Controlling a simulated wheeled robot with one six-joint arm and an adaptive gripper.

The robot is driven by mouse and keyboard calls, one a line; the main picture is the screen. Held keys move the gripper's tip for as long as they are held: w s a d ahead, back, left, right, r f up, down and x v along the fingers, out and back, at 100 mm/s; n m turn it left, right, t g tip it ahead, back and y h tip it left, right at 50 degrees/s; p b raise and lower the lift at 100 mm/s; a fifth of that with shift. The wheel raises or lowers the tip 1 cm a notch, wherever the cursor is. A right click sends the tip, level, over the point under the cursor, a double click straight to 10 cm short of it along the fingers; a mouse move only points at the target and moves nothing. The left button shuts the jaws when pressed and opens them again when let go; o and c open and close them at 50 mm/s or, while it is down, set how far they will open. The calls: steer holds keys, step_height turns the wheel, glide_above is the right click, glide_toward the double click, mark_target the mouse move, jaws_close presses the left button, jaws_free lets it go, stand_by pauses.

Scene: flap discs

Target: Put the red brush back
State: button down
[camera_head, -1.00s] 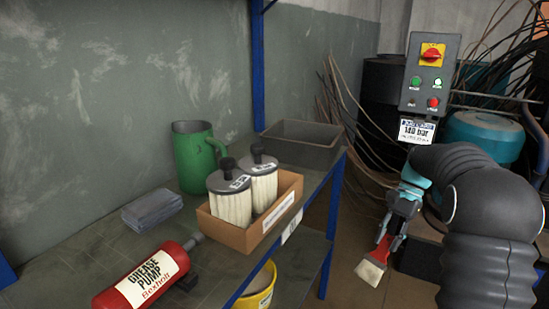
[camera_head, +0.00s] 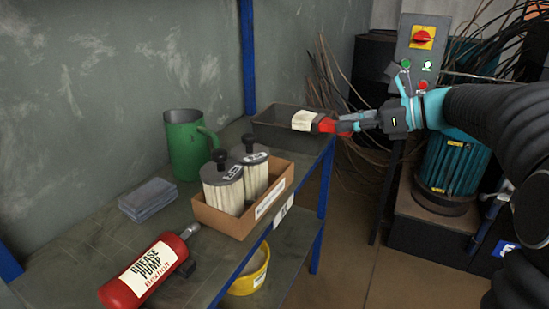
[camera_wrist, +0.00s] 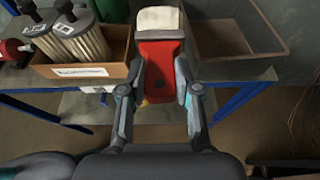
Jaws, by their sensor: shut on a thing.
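The red brush (camera_head: 326,124) is held in my gripper (camera_head: 349,124), which is shut on its red body. Its pale bristles (camera_head: 304,120) point left, over the right part of the dark open bin (camera_head: 272,134) at the shelf's far end. In the wrist view the brush (camera_wrist: 161,68) lies between the two fingers of my gripper (camera_wrist: 162,90), bristles pointing away. There the bin (camera_wrist: 235,38) is to the right of the brush and the cardboard box (camera_wrist: 80,71) to its left. The bin looks empty in the wrist view.
The cardboard box (camera_head: 226,222) holds two filters (camera_head: 223,188). A green jug (camera_head: 185,147), grey stacked pads (camera_head: 149,198) and a red grease pump (camera_head: 140,278) share the shelf. A blue post (camera_head: 248,60) stands behind the bin. A yellow bucket (camera_head: 250,276) sits below. A control box (camera_head: 421,50) is at right.

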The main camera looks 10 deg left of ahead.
glide_above(298, 168)
step_height(298, 168, down, 7)
steer(key=shift+a, duration=0.1)
steer(key=shift+f+b, duration=0.4)
steer(key=shift+f, duration=1.55)
steer(key=c, duration=0.8)
jaws_free()
